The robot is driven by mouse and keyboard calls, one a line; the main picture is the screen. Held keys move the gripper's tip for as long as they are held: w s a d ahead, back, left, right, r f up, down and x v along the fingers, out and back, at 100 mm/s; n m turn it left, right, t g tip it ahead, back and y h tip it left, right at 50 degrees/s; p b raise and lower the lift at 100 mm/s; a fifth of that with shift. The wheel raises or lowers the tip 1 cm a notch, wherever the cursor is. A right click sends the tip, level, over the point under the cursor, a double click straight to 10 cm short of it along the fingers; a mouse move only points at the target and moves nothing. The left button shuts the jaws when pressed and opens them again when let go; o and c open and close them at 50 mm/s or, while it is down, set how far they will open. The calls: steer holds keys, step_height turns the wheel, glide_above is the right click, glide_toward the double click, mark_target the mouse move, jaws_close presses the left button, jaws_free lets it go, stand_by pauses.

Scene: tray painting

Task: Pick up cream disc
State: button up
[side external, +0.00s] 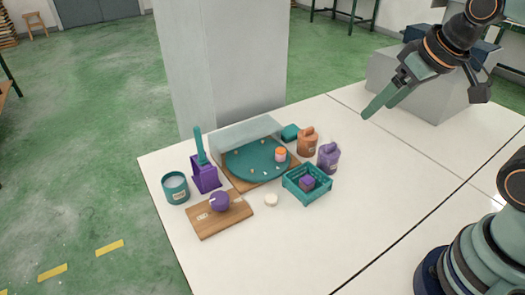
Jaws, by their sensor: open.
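The cream disc (271,200) is small and round and lies flat on the white table, between the wooden board and the teal crate. Nothing covers it. My gripper (366,113) is raised above the table, to the upper right of the disc and well apart from it. Its long teal fingers point down to the left. It is open, and nothing shows between the fingers.
A teal crate (318,190) with a purple cube (308,183) stands right of the disc. A wooden board (234,226) with a purple ball (220,201) lies left. Behind are a round teal tray (240,165), an orange jug (307,142) and a purple jug (328,158). The table's front is clear.

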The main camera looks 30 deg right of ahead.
steer(key=n+g, duration=0.6)
steer(key=n, duration=1.4)
glide_above(271, 198)
steer(key=f, duration=1.9)
steer(key=shift+a+f, duration=0.2)
steer(key=shift+f, duration=0.05)
steer(key=shift+d+f, duration=0.15)
steer(key=shift+f, duration=1.2)
steer(key=shift+d+f, duration=0.1)
steer(key=shift+f, duration=1.25)
jaws_close()
